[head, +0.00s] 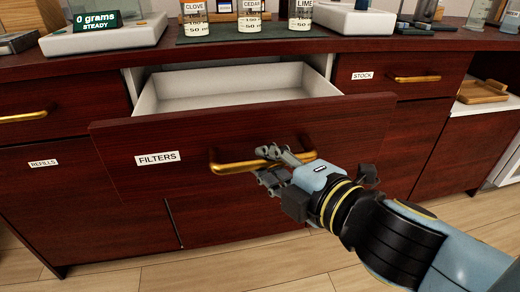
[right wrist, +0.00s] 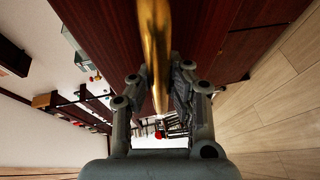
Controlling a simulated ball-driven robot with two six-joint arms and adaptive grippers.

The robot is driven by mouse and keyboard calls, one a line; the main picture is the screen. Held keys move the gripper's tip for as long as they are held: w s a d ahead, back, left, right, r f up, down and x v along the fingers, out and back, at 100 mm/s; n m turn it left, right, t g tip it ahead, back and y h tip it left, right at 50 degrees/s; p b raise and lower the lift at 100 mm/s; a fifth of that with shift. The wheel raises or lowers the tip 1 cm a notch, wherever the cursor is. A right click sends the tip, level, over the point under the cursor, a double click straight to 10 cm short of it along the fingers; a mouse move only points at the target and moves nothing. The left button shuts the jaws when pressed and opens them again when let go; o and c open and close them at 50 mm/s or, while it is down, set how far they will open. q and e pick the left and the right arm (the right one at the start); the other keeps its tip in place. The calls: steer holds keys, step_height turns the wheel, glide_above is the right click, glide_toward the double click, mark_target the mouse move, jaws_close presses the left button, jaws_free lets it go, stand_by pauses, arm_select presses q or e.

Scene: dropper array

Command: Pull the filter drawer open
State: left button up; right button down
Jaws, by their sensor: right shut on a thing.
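The filter drawer (head: 330,122) has a dark red wood front with a white FILTERS label (head: 157,157). It stands pulled out from the cabinet, and its white inside (head: 225,88) shows, with no contents visible. My right gripper (head: 272,165) is shut on the drawer's brass handle (head: 228,166), near the handle's right part. In the right wrist view the handle (right wrist: 154,50) runs between the two fingers (right wrist: 158,85). My left gripper is not in view.
The counter above holds a scale (head: 105,30) reading 0 grams and bottles labelled CLOVE (head: 194,20), CEDAR (head: 250,18) and LIME (head: 300,18). The STOCK drawer (head: 400,75) at right is shut. Wood floor (head: 200,270) lies clear in front.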

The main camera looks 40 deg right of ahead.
steer(key=shift+s+a, duration=0.15)
steer(key=shift+s, duration=0.1)
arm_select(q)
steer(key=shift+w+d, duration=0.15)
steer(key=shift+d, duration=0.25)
arm_select(e)
steer(key=shift+s+a, duration=0.1)
steer(key=shift+s, duration=0.05)
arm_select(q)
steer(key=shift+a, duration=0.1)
arm_select(e)
steer(key=shift+r, duration=0.1)
steer(key=c, duration=1.2)
jaws_free()
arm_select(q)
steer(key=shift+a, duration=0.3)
